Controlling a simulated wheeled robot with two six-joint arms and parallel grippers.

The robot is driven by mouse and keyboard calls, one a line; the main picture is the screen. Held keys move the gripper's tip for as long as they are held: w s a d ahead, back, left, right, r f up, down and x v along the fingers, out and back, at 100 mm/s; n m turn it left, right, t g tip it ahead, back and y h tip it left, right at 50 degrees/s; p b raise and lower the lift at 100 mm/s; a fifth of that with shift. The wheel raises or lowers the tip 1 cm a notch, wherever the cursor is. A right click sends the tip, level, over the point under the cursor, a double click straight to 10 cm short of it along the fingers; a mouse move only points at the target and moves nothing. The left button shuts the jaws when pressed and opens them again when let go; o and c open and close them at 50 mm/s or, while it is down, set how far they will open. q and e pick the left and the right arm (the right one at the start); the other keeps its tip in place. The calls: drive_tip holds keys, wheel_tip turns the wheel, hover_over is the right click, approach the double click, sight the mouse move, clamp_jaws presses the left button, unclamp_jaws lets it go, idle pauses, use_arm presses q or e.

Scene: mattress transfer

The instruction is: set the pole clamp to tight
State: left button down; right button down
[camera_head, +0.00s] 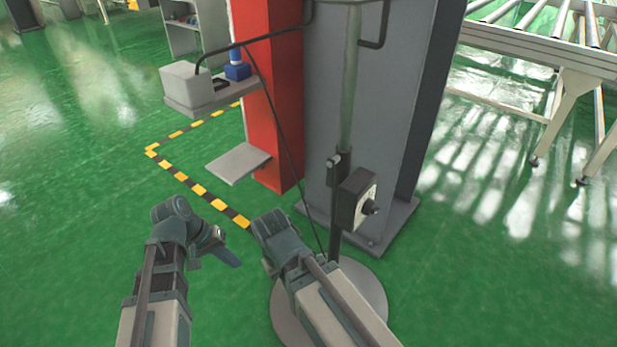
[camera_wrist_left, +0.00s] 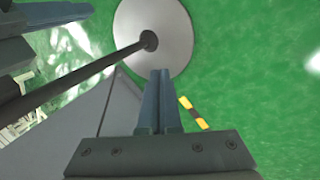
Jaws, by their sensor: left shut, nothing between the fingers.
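The pole (camera_head: 349,85) stands upright on a round grey base (camera_head: 374,287). A small dark clamp (camera_head: 337,169) with a short light-ended lever sits around the pole, beside the upper left of a dark box with a knob (camera_head: 357,198). My left gripper (camera_head: 231,257) is shut and empty, low and to the left of the pole, well apart from the clamp. In the left wrist view its fingers (camera_wrist_left: 158,100) are together, below the round base in the picture. My right gripper (camera_head: 272,230) is nearer the pole, but its fingertips are hidden.
A grey column with a red side (camera_head: 275,90) stands close behind the pole. A shelf with a white box (camera_head: 187,84) juts out at left. A thin cable hangs between shelf and pole. A roller conveyor (camera_head: 545,45) is at back right. Green floor is open at left.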

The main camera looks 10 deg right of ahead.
use_arm(q)
drive_tip(key=w+d+r+h, duration=0.3)
drive_tip(key=r+h, duration=0.1)
drive_tip(key=r, duration=0.2)
drive_tip(key=w+d+r+g+h, duration=0.1)
drive_tip(key=w+d+r+h, duration=0.2)
drive_tip(key=r, duration=0.4)
drive_tip(key=w+d+r+m+g+h, duration=0.1)
drive_tip(key=w+d+r+h, duration=0.2)
drive_tip(key=r+h, duration=0.2)
drive_tip(key=shift+d+r+h, duration=0.35)
drive_tip(key=shift+r+h, duration=0.05)
drive_tip(key=shift+r, duration=0.55)
drive_tip(key=shift+w, duration=0.1)
approach(330, 174)
drive_tip(key=w+d+f, duration=0.2)
drive_tip(key=w+d, duration=0.1)
drive_tip(key=w, duration=0.1)
drive_tip(key=shift+s+d+f, duration=0.2)
drive_tip(key=shift+s+d, duration=1.2)
drive_tip(key=shift+d, duration=0.15)
